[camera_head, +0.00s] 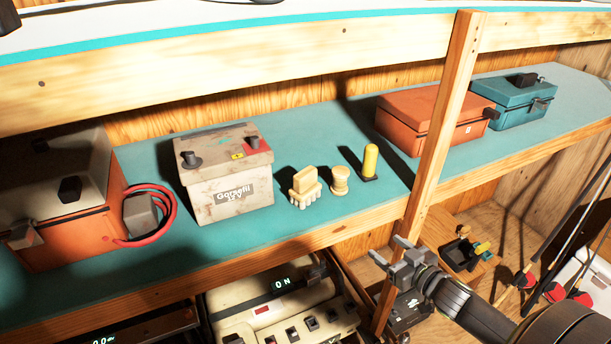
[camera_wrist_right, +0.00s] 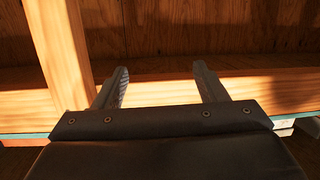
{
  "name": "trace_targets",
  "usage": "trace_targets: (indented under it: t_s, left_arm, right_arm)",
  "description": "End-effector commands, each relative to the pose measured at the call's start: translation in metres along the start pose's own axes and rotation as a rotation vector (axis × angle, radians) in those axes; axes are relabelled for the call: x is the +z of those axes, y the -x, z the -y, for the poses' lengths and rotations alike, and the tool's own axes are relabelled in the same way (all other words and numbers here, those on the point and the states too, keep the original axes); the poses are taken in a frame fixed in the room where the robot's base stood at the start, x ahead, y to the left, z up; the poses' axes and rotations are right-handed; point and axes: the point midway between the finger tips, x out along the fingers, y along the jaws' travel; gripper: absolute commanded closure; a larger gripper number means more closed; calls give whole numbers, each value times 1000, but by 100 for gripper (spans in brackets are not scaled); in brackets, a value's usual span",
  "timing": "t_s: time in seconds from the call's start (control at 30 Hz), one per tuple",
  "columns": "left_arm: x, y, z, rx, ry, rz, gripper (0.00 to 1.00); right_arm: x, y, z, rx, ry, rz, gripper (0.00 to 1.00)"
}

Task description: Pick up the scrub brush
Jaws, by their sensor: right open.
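The scrub brush (camera_head: 304,187) looks like the cream block with a raised grip and bristle tufts underneath, standing on the teal shelf (camera_head: 240,245). It is right of the battery and is not seen in the right wrist view. My right gripper (camera_head: 386,250) is open and empty, in front of the shelf's front edge, to the right of and lower in the picture than the brush, apart from it. In the right wrist view its two fingers (camera_wrist_right: 160,78) are spread with nothing between them. My left gripper is not in view.
A small cream knobbed piece (camera_head: 340,181) and a yellow upright piece (camera_head: 371,162) stand right of the brush. A dirty battery (camera_head: 225,190) is on its left. A wooden post (camera_head: 447,110) rises near my right gripper. Orange (camera_head: 405,120) and teal (camera_head: 520,105) boxes stand beyond it.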

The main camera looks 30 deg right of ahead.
Motion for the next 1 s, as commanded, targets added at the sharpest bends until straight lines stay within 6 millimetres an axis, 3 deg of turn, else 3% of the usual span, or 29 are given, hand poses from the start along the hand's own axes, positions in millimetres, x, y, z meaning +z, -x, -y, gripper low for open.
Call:
trace_targets:
  t_s: [0.03,0.1,0.2,0.3,0.47,1.0]
  left_arm:
    - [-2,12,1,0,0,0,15]
    - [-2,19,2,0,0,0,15]
    - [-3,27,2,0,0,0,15]
    - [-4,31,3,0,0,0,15]
    - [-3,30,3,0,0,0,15]
    - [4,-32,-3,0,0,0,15]
  right_arm:
    - [-43,5,12,-53,6,-53,35]
    - [-84,12,30,-119,1,-110,35]
    - [-129,23,53,-204,-6,-171,35]
    - [-157,33,70,-265,-12,-208,35]
    - [-172,39,82,-306,-17,-231,35]
    - [-175,8,92,-306,-18,-237,35]
